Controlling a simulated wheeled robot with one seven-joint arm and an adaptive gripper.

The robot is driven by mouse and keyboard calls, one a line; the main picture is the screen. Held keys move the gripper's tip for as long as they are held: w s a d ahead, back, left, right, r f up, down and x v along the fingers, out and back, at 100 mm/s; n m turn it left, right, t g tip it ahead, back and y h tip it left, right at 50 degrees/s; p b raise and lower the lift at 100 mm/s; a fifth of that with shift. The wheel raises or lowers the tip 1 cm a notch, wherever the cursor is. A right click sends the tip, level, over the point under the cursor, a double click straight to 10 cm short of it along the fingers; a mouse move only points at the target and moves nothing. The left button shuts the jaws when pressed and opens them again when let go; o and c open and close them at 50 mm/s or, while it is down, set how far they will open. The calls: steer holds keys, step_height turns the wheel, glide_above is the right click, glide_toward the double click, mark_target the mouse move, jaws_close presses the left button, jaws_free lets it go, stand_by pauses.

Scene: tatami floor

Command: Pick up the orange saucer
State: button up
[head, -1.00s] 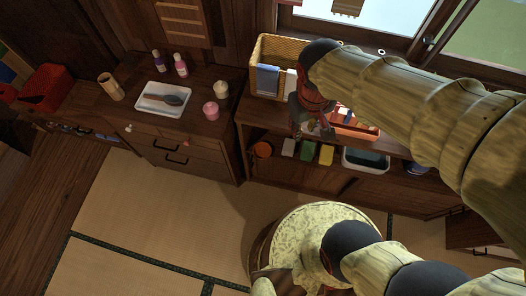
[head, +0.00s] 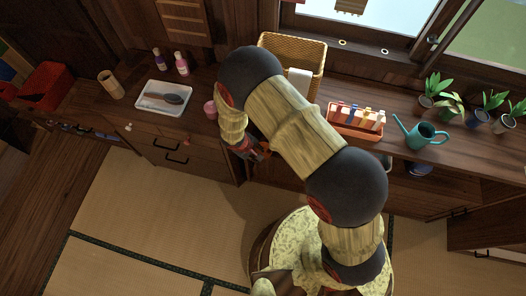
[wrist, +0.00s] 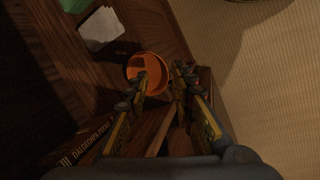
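The orange saucer (wrist: 149,65) shows in the wrist view as a round orange dish with a raised rim, on the dark wooden lower shelf. It lies just past my fingertips, partly behind the left finger. In the head view my arm hides it. My gripper (wrist: 161,80) is open, its two fingers apart with nothing held between them. The saucer's rim is ahead of the gap, mostly toward the left finger; I cannot tell whether they touch. In the head view my gripper (head: 256,151) is low at the cabinet front, partly hidden by my arm.
A white item (wrist: 100,27) and a green item (wrist: 74,4) stand on the shelf near the saucer. Dark wooden boards border it closely. Open tatami (wrist: 265,80) lies to the right. Above, the counter holds a wicker basket (head: 308,48), an orange tray (head: 354,132) and a teal watering can (head: 421,137).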

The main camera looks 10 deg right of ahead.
step_height(320, 180, down, 8)
steer(key=w+b, duration=0.2)
steer(key=b, duration=0.1)
steer(key=shift+w+r+m+t+y, duration=0.15)
steer(key=shift+w+m+t+y, duration=0.15)
steer(key=shift+w+m+y, duration=0.1)
steer(key=shift+c, duration=0.3)
jaws_close()
